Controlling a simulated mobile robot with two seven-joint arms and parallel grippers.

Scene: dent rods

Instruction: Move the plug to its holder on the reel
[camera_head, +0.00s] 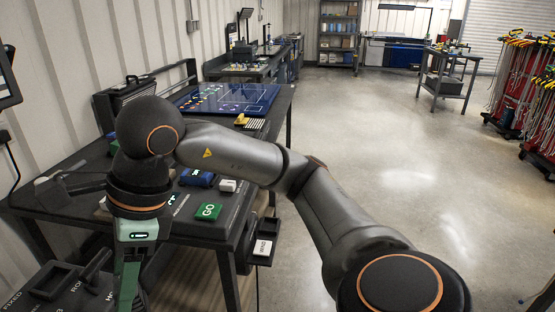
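I cannot make out the plug, the reel or its holder for certain. My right arm comes in from the lower right and reaches across the bench (190,230) to the left. Its wrist points down, and the green and dark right gripper (128,290) hangs at the bench's front left, next to a dark labelled box (50,283). Its fingertips are not clearly seen, so I cannot tell whether it is open or holds something. My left gripper is out of view.
On the bench lie a green GO card (208,211), a white block (228,185) and a blue item (197,177). A blue board (235,97) and a black case (133,91) are behind. A small labelled tray (263,247) juts out right. The floor (370,130) is clear.

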